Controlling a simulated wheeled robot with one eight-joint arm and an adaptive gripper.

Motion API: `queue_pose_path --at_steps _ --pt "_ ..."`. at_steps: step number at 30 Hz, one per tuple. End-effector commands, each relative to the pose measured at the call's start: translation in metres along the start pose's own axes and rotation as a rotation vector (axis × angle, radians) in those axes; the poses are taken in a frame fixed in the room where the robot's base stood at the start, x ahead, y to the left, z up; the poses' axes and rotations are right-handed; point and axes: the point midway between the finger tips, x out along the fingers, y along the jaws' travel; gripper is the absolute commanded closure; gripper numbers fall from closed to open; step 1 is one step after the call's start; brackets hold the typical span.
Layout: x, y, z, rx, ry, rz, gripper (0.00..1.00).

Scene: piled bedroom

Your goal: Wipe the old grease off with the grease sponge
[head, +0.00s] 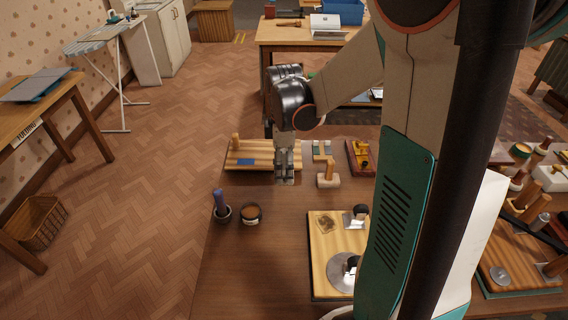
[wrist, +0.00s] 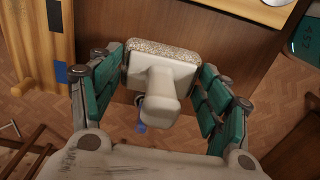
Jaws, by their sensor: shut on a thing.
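My gripper (head: 285,165) is over the far part of the brown table. In the wrist view its green-padded fingers (wrist: 160,98) are shut on the grease sponge (wrist: 162,60), a pale block with a stubby handle and a speckled pad on its far side. In the head view the sponge is mostly hidden by the fingers. A brown stain, seemingly the old grease (head: 326,225), lies on a light wooden board (head: 323,265) nearer to me, to the right of the gripper. My arm hides the board's right part.
A board with a peg and blue strip (head: 262,154) lies beside the gripper. A wood-handled block (head: 327,178) stands to its right. Two small pots, one holding a blue-handled tool (head: 221,207), the other brown-topped (head: 251,214), stand nearer. A metal disc (head: 341,272) is on the stained board.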

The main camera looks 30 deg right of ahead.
Motion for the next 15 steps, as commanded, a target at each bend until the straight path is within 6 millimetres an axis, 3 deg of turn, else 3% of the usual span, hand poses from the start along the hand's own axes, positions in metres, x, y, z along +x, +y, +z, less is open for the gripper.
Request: queue_pose_path --at_steps 1,6,15 --pt "0.000 0.000 0.000 0.000 0.000 0.000 0.36" --pt "0.000 0.000 0.000 0.000 0.000 0.000 0.73" --pt "-0.017 0.000 0.000 0.000 0.000 0.000 0.74"
